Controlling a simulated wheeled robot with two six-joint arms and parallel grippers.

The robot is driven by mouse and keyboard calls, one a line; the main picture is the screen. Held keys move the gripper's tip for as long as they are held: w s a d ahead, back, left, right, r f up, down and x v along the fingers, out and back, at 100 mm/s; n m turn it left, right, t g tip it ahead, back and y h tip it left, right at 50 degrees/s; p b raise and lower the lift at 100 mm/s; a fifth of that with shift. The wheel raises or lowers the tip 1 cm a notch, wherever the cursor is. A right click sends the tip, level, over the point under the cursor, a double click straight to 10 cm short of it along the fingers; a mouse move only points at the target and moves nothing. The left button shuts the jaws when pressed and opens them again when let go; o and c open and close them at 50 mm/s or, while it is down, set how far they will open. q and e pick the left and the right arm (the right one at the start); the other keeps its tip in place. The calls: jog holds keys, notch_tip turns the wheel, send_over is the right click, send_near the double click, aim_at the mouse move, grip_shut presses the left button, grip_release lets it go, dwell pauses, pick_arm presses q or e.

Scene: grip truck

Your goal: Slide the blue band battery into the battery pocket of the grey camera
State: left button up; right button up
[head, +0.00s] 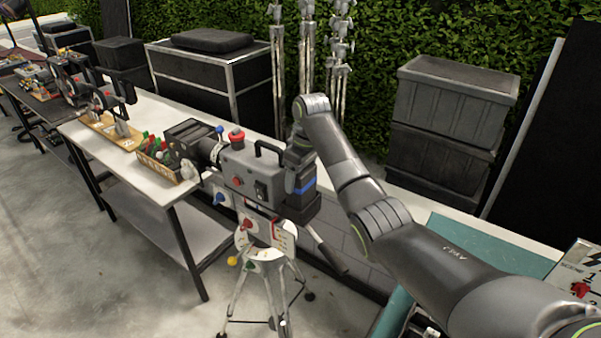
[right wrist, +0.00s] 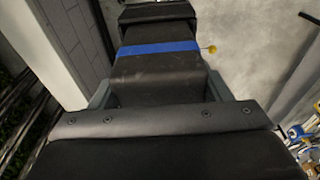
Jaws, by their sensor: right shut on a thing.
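The grey camera (head: 243,166) sits on a tripod in the middle of the head view, its lens pointing left and a black handle on top. The blue band battery (head: 304,198) is a dark block, upright at the camera's right end. Its blue band (right wrist: 158,48) shows clearly in the right wrist view. My right gripper (head: 300,162) is above the battery and shut on its upper part. The battery looks very close to the camera's rear; I cannot tell whether they touch. The battery pocket is not clearly visible. My left gripper is not in view.
A white table (head: 140,168) at left holds a tray (head: 165,168) of small coloured items. The tripod (head: 262,262) stands on the floor with spread legs. Stacked grey cases (head: 450,105) stand behind my right arm. A teal surface (head: 480,248) lies at lower right.

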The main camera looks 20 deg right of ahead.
jog(key=shift+f, duration=1.35)
jog(key=o, duration=1.4)
jog(key=shift+c, duration=0.2)
jog(key=shift+r, duration=0.1)
